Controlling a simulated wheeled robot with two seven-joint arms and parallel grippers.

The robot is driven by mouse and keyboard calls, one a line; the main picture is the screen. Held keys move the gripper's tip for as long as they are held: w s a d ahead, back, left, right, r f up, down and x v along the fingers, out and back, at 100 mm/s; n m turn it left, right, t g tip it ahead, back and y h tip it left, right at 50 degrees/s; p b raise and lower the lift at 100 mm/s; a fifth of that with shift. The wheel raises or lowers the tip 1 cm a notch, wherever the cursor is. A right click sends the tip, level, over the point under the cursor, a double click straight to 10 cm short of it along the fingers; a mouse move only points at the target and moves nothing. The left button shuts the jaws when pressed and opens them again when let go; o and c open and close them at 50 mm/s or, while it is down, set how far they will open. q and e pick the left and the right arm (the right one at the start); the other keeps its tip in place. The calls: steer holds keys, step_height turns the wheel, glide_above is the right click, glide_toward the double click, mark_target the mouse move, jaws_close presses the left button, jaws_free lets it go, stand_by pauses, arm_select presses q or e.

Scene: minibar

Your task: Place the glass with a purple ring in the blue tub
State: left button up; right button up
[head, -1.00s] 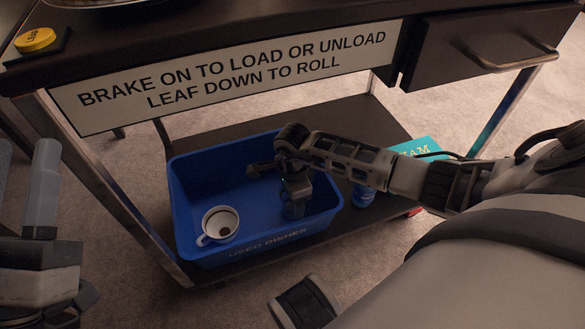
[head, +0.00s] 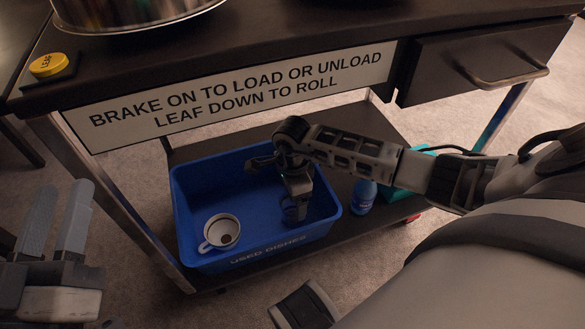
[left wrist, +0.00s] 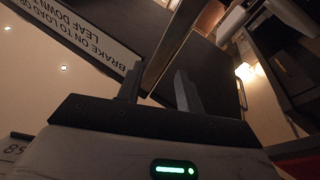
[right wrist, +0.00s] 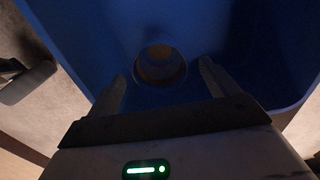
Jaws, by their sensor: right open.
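The blue tub (head: 190,205) stands on the cart's lower shelf. My right gripper (head: 293,212) points down inside its right part. In the right wrist view, its fingers (right wrist: 163,88) are open, with a round glass-like vessel (right wrist: 160,65) just beyond and between them, inside the tub. It looks upright, seen from above; I cannot clearly make out a purple ring, and in the head view the gripper mostly hides it. My left gripper (head: 57,220) is open and empty at the left, outside the cart; its fingers also show in the left wrist view (left wrist: 158,88).
A white mug (head: 222,231) with dark residue sits in the tub's front left. A blue can (head: 363,196) and a teal box (head: 405,172) stand right of the tub. The cart's top edge with its sign (head: 240,95) overhangs the shelf; a drawer (head: 470,65) is at right.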

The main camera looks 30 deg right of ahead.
arm_select(q)
steer(key=f+n+g, duration=0.1)
steer(key=s+f+n+g+y+p, duration=0.1)
steer(key=f, duration=0.1)
steer(key=s+f+n+g+p, duration=0.1)
steer(key=shift+s+d+f, duration=0.15)
steer(key=shift+d+f, duration=0.2)
steer(key=shift+d, duration=0.05)
arm_select(e)
step_height(320, 180, up, 8)
steer(key=shift+f, duration=0.25)
